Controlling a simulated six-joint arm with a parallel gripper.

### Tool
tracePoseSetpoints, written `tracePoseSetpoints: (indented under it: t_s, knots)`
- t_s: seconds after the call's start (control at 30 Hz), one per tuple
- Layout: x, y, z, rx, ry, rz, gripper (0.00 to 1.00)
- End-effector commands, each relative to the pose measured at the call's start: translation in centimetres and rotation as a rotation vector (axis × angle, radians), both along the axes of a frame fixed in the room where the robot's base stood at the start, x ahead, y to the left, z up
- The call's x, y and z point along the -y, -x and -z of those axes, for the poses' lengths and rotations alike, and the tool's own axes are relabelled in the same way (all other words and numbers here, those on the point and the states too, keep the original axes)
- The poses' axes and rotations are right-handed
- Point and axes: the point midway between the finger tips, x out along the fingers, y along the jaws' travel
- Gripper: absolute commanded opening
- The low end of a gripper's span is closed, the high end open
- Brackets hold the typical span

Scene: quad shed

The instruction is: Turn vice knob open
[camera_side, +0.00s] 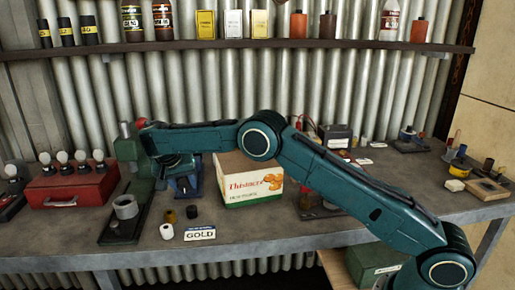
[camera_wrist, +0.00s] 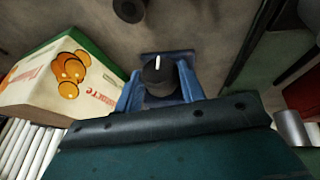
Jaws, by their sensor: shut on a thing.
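The blue vice (camera_side: 185,187) stands on the bench under the end of my arm, left of the Thistmore box. Its knob (camera_wrist: 158,76) is black and round with a white pointer line, and shows in the wrist view in front of the blue vice body (camera_wrist: 166,54). The pointer line points nearly straight up in that view. My gripper (camera_wrist: 157,88) is at the vice and shut on the knob, with blue parts on both sides of it. In the side view my gripper (camera_side: 178,166) hides the knob and the top of the vice.
A cardboard box (camera_side: 250,182) stands close right of the vice. A green stand (camera_side: 132,165) stands close left, with a red case (camera_side: 72,188) beyond. Small spools (camera_side: 167,231) and a GOLD card (camera_side: 200,234) lie in front. A shelf (camera_side: 300,44) runs above.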

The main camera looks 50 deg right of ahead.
Motion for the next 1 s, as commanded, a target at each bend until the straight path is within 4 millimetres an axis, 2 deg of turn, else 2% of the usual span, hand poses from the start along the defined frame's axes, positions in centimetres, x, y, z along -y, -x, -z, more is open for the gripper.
tracePoseSetpoints:
  t_s: [0.07, 0.1, 0.17, 0.2, 0.63, 1.0]
  knots:
    - [0.1, 0.0, -0.2, 0.003, -0.002, 0.004, 0.17]
    - [0.0, 0.0, -0.2, 0.003, -0.002, 0.004, 0.47]
    - [0.0, 0.0, -0.2, 0.001, -0.002, 0.003, 0.59]
    - [0.0, 0.0, -0.1, 0.001, -0.002, 0.003, 0.61]
    - [-0.2, 0.1, -0.4, -0.001, -0.002, 0.002, 0.61]
    - [-1.2, 0.5, -2.9, 0.002, 0.000, 0.003, 0.61]
